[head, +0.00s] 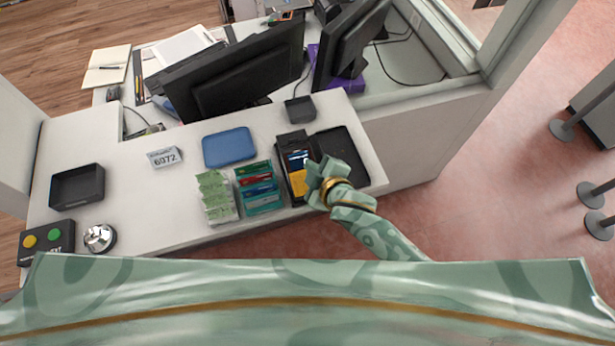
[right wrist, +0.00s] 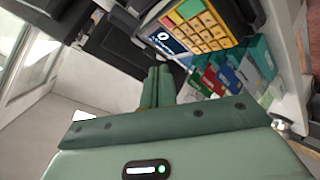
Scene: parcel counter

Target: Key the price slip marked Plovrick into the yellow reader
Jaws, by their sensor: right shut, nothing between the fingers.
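The yellow reader (head: 297,182) stands near the counter's front edge, a dark device with yellow keys and a lit screen. In the right wrist view its keypad (right wrist: 204,32) shows at the top. A white slip (head: 164,157) on the left half of the counter shows the number 6072; the small text above it is too small to read surely. My right gripper (head: 318,174) is just right of the reader, over the edge of a black tray. In the right wrist view its fingers (right wrist: 157,82) are together and empty, pointing near the reader. I cannot tell whether they touch it. My left gripper is not in view.
A rack of coloured cards (head: 258,187) and green packets (head: 217,196) stand left of the reader. A blue tray (head: 229,147), black tray (head: 357,143), black box (head: 77,187), bell (head: 99,238) and button box (head: 47,240) are on the counter. Monitors (head: 237,75) stand behind.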

